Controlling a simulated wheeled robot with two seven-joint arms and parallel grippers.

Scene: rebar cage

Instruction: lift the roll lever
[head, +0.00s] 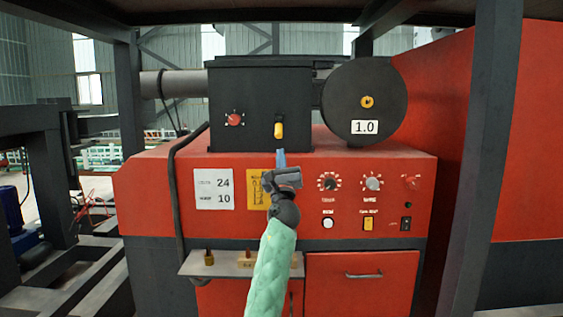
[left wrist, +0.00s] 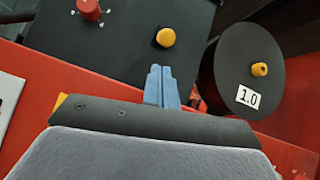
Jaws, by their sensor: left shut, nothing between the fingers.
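The roll lever is most likely the yellow lever (head: 278,130) on the front of the black box (head: 240,95), right of a red knob. It also shows in the left wrist view as a rounded yellow end (left wrist: 166,37). My left gripper (head: 281,158) is just below the lever, with its blue fingertips (left wrist: 161,86) pointing up toward it. The fingers are shut together and empty, and look apart from the lever. My right gripper is in neither view.
A red knob (head: 234,119) sits left of the lever. A black disc (head: 364,101) marked 1.0 stands to the right. The red cabinet (head: 420,225) has knobs and switches, with a small shelf (head: 225,264) below. Dark posts (head: 487,160) stand at both sides.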

